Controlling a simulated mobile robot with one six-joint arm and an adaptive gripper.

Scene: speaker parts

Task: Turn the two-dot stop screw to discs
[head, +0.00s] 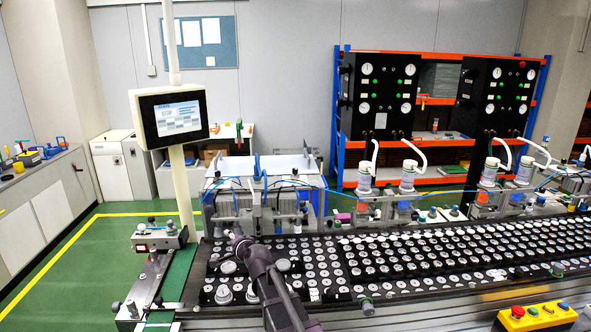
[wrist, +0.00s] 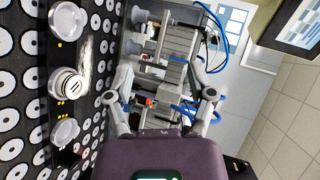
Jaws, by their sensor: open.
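My gripper (wrist: 163,88) is open and empty, its two fingers spread wide in the wrist view. In the head view my gripper (head: 238,236) is at the far end of my dark arm, over the back of the black disc panel. Round silver stop-screw knobs stand on this panel left of my fingers in the wrist view: an upper one (wrist: 68,20), a slotted middle one (wrist: 68,84) and a lower one (wrist: 64,132). Small yellow marks lie beside them. My gripper is apart from all three.
The black panel (head: 213,271) carries rows of white discs and extends right along the conveyor. A metal fixture with blue hoses (head: 245,205) stands behind it. A monitor (head: 175,115) on a post stands at left. A yellow button box (head: 540,315) is at front right.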

